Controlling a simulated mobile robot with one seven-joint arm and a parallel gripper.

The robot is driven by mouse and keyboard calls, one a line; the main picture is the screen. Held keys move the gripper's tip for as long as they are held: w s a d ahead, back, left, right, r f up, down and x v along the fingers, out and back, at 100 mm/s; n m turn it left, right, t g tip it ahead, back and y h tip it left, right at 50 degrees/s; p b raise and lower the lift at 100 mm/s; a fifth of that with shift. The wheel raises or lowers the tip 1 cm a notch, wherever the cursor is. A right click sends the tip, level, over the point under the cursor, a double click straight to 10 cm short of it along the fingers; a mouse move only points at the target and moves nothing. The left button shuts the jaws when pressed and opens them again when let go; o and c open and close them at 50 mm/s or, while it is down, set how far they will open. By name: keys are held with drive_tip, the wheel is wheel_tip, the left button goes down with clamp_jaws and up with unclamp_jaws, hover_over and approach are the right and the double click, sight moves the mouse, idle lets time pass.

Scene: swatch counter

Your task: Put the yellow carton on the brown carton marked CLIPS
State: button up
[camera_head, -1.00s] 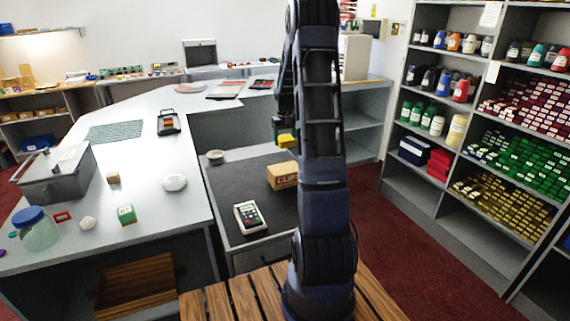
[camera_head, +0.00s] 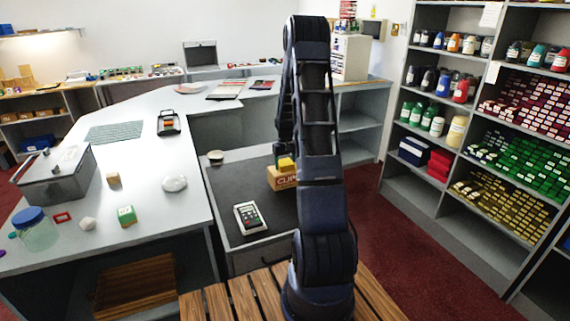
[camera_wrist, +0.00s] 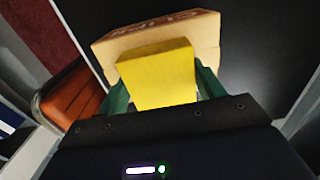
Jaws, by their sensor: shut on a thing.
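The yellow carton (camera_head: 286,164) is held in my gripper (camera_head: 286,157), which is shut on it. In the head view it is right over the brown carton marked CLIPS (camera_head: 283,180), at its top. I cannot tell if the two touch. In the wrist view the yellow carton (camera_wrist: 157,78) is between the green fingers (camera_wrist: 160,92), and the brown carton (camera_wrist: 190,30) shows behind it, partly hidden. The brown carton lies on the dark mat (camera_head: 235,188) of the lower counter, its right part hidden behind my arm.
The higher pale counter (camera_head: 150,190) at left holds a green cube (camera_head: 127,215) and a white dish (camera_head: 174,184). The mat's middle left is clear.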

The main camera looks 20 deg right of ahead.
sight(285, 162)
drive_tip(key=o, duration=1)
drive_tip(key=shift+f, duration=0.1)
drive_tip(key=shift+c, duration=0.2)
wheel_tip(285, 162, up, 12)
drive_tip(key=s+a+r+t, duration=0.1)
drive_tip(key=s+a+r, duration=0.45)
drive_tip(key=r, duration=0.45)
drive_tip(key=s+a+r+t, duration=0.1)
drive_tip(key=s+a+r, duration=0.4)
drive_tip(key=s+r, duration=0.45)
drive_tip(key=s+a+t, duration=0.1)
drive_tip(key=s+a, duration=0.3)
drive_tip(key=s, duration=0.9)
drive_tip(key=s+a+r+t, duration=0.1)
drive_tip(key=s+a, duration=0.2)
drive_tip(key=s, duration=1)
drive_tip(key=shift+a+t, duration=0.3)
drive_tip(key=shift+a, duration=0.05)
